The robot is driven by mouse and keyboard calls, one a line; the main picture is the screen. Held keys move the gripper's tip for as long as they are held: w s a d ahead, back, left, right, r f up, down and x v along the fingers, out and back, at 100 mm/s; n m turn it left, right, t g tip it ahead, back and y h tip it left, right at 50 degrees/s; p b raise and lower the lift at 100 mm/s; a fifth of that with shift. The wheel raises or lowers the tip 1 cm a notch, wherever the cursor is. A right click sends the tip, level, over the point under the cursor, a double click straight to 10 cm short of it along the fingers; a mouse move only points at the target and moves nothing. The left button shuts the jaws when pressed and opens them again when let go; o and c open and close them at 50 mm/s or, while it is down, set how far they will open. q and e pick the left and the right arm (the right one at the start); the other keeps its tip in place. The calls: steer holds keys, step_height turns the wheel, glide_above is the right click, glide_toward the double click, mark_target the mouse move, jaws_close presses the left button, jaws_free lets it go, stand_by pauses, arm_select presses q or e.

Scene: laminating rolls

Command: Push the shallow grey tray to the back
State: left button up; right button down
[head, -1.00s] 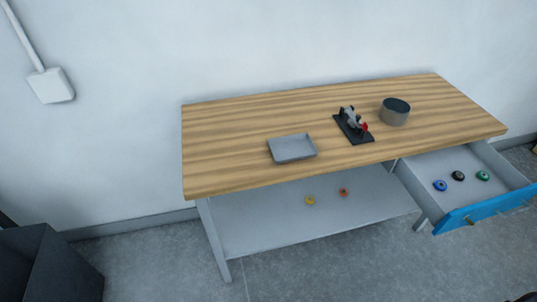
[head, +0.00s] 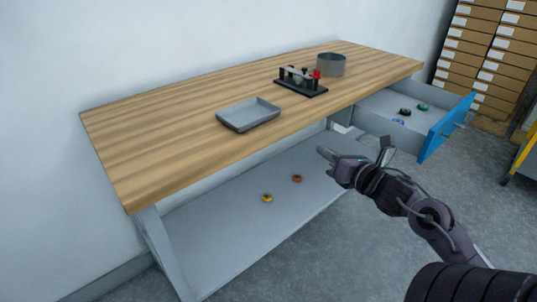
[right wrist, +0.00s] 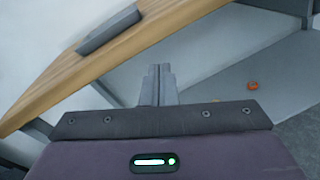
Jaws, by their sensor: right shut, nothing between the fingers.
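The shallow grey tray (head: 248,115) lies on the wooden tabletop, near its front edge and left of the black device. It also shows in the right wrist view (right wrist: 108,30), at the upper left. My right gripper (head: 352,152) is in front of the table, out over the floor side, to the right of the tray and apart from it. In the right wrist view its two fingers (right wrist: 159,84) are together and hold nothing. My left gripper is not in view.
A black device (head: 300,83) and a round grey container (head: 331,65) stand right of the tray. An open blue-fronted drawer (head: 432,135) juts out at the right, holding several rolls. The lower shelf (head: 225,225) bears a yellow roll (head: 267,198) and an orange-red roll (head: 297,178). Tabletop behind the tray is clear.

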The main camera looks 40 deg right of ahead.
steer(key=a+r+n+t+y+b, duration=0.1)
steer(key=a+r+n+y+b, duration=0.1)
steer(key=a+r+n, duration=0.35)
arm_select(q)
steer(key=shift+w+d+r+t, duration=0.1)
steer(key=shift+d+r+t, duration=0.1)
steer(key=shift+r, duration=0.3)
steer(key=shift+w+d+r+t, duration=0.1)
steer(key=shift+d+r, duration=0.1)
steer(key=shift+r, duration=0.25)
arm_select(e)
glide_toward(261, 120)
steer(key=shift+n, duration=0.35)
steer(key=w, duration=0.6)
steer(key=shift+w+a+r, duration=0.25)
steer(key=shift+w+a, duration=0.15)
